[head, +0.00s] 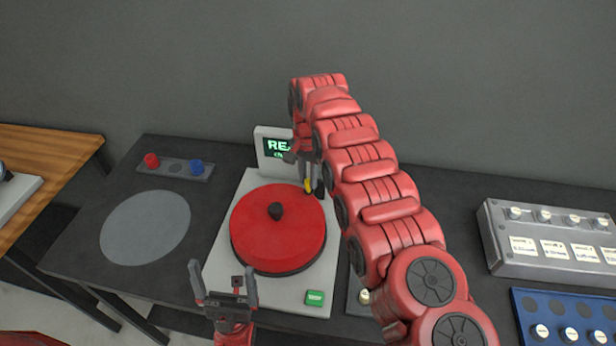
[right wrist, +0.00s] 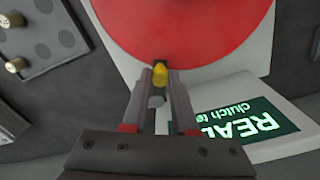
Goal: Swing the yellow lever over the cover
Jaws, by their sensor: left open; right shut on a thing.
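The yellow lever (head: 308,186) is at the cover's far right edge. In the right wrist view the yellow lever (right wrist: 160,74) shows between the fingertips, close to the red cover (right wrist: 185,25). My right gripper (head: 312,188) reaches down from above and is shut on the yellow lever; its arm hides part of the machine's right side. My left gripper (head: 224,277) is open and empty, in front of the machine's near left corner.
A small screen (head: 272,147) stands behind the cover, partly hidden by my right arm. A green button (head: 315,297) is on the base's near right corner. A grey disc (head: 145,227) and a strip with red and blue knobs (head: 174,169) lie left. Grey (head: 552,262) and blue (head: 530,300) racks stand right.

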